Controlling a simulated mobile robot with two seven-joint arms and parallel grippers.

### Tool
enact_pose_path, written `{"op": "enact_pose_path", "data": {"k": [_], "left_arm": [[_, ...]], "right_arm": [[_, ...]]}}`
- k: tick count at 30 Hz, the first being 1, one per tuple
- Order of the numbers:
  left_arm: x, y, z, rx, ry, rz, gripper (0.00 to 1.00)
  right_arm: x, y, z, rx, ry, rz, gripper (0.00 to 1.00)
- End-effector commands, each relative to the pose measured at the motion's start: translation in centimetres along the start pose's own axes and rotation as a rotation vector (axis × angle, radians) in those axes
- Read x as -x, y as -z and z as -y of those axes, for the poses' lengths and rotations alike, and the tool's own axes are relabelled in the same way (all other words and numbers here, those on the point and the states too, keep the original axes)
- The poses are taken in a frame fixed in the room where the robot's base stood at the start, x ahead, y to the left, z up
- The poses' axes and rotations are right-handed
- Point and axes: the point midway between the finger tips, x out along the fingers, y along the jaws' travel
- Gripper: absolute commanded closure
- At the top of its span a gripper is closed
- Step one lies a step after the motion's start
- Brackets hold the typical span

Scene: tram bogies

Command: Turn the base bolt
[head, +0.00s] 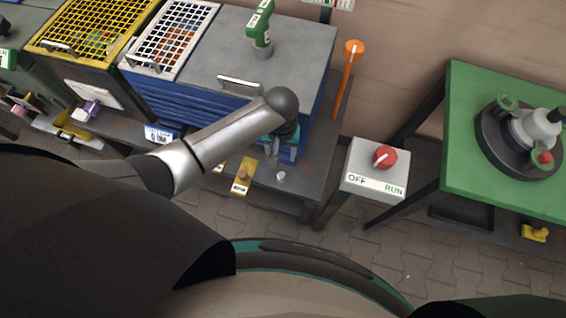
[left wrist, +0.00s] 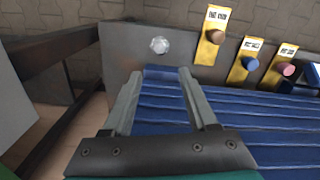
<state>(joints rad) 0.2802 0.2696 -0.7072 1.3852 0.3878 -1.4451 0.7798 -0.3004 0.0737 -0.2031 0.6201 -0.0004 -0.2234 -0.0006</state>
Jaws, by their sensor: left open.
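A small silver bolt (head: 280,176), likely the base bolt, sits on the grey ledge at the foot of the blue drawer cabinet. In the left wrist view the bolt (left wrist: 159,45) shows a bright, roundish head just beyond my fingertips. My left gripper (left wrist: 160,74) is open, with its two fingers spread and nothing between them. The bolt lies roughly in line with the gap, apart from the fingers. In the head view my left wrist hangs over the cabinet's front and mostly hides the fingers. My right gripper is not in view.
Yellow plates with coloured knobs (left wrist: 211,35) stand right of the bolt. The blue drawer cabinet (head: 190,100) is close to the gripper. A grey OFF/RUN switch box (head: 362,184) with a red knob and a green table (head: 462,150) stand to the right.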

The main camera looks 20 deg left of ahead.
Motion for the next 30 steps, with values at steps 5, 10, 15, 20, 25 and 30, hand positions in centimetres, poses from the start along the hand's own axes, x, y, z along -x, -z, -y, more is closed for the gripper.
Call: {"op": "enact_pose_path", "data": {"k": [5,10,15,20,25,30], "left_arm": [[-4.1,0.0,0.1,0.001,0.002,0.001,0.41],[-7.8,0.0,0.0,0.001,0.0,0.001,0.41],[-10.9,0.1,0.0,-0.001,0.0,-0.001,0.41],[-12.8,0.1,0.0,-0.001,-0.001,-0.002,0.41],[-13.7,0.1,0.0,-0.001,-0.002,-0.003,0.41],[-13.8,0.1,0.0,-0.001,-0.002,-0.003,0.41]], "right_arm": [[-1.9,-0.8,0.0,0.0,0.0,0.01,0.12],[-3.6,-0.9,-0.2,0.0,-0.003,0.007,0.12],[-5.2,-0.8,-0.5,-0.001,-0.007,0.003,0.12],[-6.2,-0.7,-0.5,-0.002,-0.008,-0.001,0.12],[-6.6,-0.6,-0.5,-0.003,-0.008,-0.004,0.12],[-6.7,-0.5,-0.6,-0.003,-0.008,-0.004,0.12]]}}
